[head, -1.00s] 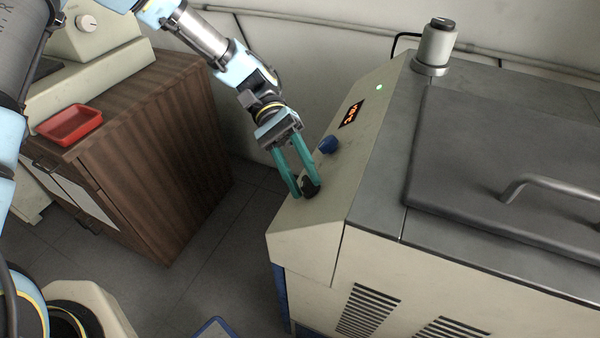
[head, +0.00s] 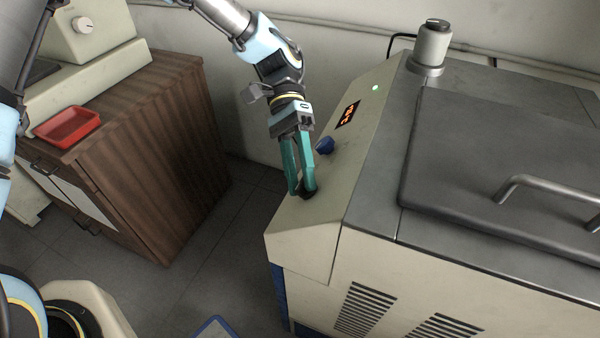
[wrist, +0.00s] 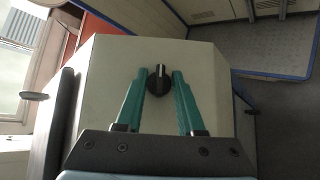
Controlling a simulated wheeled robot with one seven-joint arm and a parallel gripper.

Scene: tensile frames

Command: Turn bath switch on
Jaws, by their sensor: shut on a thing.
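The bath (head: 385,185) is a cream and grey machine with a sloped front panel (head: 310,225). A black rotary switch (head: 307,195) sits low on that panel; the wrist view shows it round, with a ridge and a pale mark (wrist: 159,78). My gripper (head: 302,191) reaches down from above, its two teal fingers shut on the switch, one at each side. In the wrist view the fingertips (wrist: 159,74) flank the switch. The fingers partly hide it in the head view. Farther up the panel are a blue knob (head: 325,146), a lit orange display (head: 348,114) and a lit green lamp (head: 375,88).
A grey lid (head: 480,150) with a metal handle (head: 545,188) covers the bath top. A metal cylinder (head: 432,45) stands at the back. A wooden cabinet (head: 150,150) with a red tray (head: 68,127) stands at left, with open floor between it and the bath.

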